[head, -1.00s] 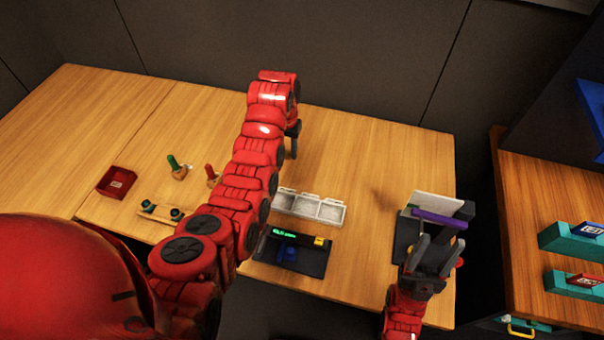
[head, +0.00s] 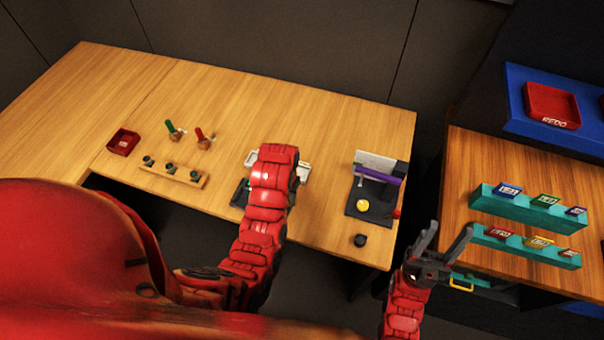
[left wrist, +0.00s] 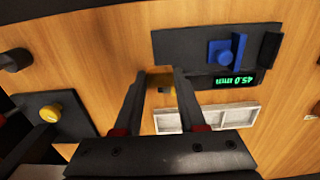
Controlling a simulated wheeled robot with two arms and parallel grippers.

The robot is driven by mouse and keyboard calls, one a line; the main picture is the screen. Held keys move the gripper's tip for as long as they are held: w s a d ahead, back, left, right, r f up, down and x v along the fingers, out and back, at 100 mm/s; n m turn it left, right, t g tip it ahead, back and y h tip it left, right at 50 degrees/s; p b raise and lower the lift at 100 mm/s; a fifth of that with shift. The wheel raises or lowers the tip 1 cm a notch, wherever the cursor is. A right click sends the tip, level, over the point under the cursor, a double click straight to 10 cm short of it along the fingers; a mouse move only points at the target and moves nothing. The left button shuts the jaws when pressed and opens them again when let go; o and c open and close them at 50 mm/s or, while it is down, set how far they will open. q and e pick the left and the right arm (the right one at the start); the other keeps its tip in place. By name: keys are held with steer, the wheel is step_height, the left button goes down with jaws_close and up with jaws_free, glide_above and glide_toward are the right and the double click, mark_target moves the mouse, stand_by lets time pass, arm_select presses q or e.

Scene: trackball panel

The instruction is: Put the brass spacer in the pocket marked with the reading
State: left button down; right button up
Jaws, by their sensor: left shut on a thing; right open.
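The brass spacer (left wrist: 160,82) is between the fingertips of my left gripper (left wrist: 159,76), which is shut on it, in the left wrist view. Beside it is a white tray (left wrist: 157,123) with three pockets; their marks are not readable. A dark gauge (left wrist: 190,47) with a blue slider (left wrist: 220,52) has a green readout (left wrist: 235,81), upside down, that looks like 45.0 mm. In the head view my left arm hides the left gripper and most of the tray (head: 304,172) and gauge (head: 240,193). My right gripper (head: 447,238) is open and empty, off the table's right end.
A black knob (head: 360,241) is near the front edge. A red tray (head: 123,142) and a peg rack (head: 172,176) are at left. The back middle is clear.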

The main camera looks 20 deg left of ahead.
arm_select(q)
steer(key=b, duration=0.8)
glide_toward(297, 173)
steer(key=s+f, duration=0.2)
steer(key=s, duration=0.1)
steer(key=s+f, duration=0.1)
steer(key=s, duration=0.1)
steer(key=shift+s+d+f, duration=0.1)
steer(key=shift+d+f, duration=0.05)
steer(key=shift+d, duration=0.05)
steer(key=w+b, duration=0.1)
steer(key=w, duration=0.1)
steer(key=shift+w, duration=0.4)
steer(key=shift+w+a+r+p, duration=0.1)
steer(key=shift+w+r+p, duration=0.15)
steer(key=shift+w, duration=0.15)
steer(key=shift+w+r+p, duration=0.1)
steer(key=shift+w+p, duration=0.15)
steer(key=shift+w, duration=0.15)
steer(key=shift+w+f, duration=0.1)
steer(key=shift+w, duration=0.15)
steer(key=shift+w, duration=0.15)
steer(key=shift+f+p, duration=0.3)
steer(key=shift+p, duration=0.25)
steer(key=shift+f+p, duration=0.45)
steer(key=shift+f, duration=1.05)
